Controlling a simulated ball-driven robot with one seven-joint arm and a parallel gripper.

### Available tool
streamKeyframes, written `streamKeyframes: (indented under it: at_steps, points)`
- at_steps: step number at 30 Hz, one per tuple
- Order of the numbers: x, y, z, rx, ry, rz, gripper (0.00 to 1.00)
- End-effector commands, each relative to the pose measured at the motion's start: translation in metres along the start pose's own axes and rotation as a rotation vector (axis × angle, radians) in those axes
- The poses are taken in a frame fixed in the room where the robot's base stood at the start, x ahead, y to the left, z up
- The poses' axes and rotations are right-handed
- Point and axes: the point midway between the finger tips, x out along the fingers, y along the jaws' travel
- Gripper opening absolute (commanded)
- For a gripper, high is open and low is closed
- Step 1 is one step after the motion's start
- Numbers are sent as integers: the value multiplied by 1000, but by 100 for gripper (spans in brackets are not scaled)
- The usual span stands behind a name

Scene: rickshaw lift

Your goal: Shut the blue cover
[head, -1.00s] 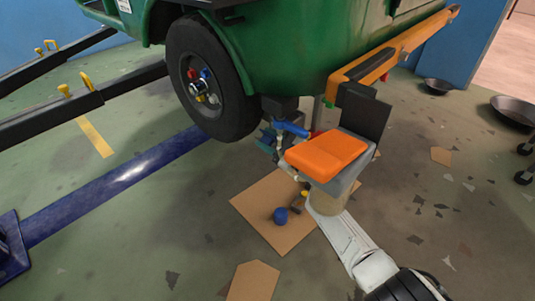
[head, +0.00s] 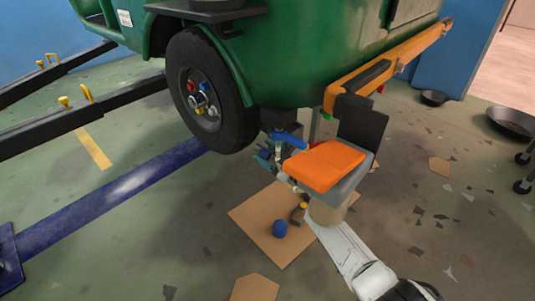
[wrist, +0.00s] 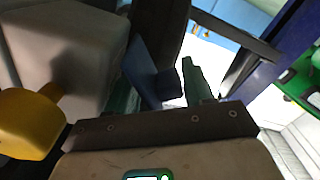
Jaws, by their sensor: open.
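The blue cover (head: 291,140) appears as a small blue flap beneath the green vehicle body, just behind the wheel. In the wrist view a blue paddle-shaped piece (wrist: 147,72), likely this cover, stands tilted between my green fingers. My gripper (wrist: 163,80) is open around it, with one finger on each side. I cannot tell whether a finger touches it. In the head view, teal parts that look like my gripper (head: 272,160) are just below and left of the cover.
The orange-topped block (head: 325,165) is close to the right. The wheel (head: 207,92) and green body (head: 300,55) crowd the space above. A cardboard sheet (head: 262,215) with a blue cap (head: 280,230) lies below.

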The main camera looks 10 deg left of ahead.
Motion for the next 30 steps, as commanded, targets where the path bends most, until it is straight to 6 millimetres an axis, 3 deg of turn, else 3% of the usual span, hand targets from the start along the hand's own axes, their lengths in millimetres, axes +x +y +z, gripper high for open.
streamKeyframes:
  at_steps: [8,21,30]
  points:
    - [-26,4,-4,2,-2,3,52]
    - [-98,1,-1,1,-2,1,52]
    - [-109,-1,1,1,-1,0,52]
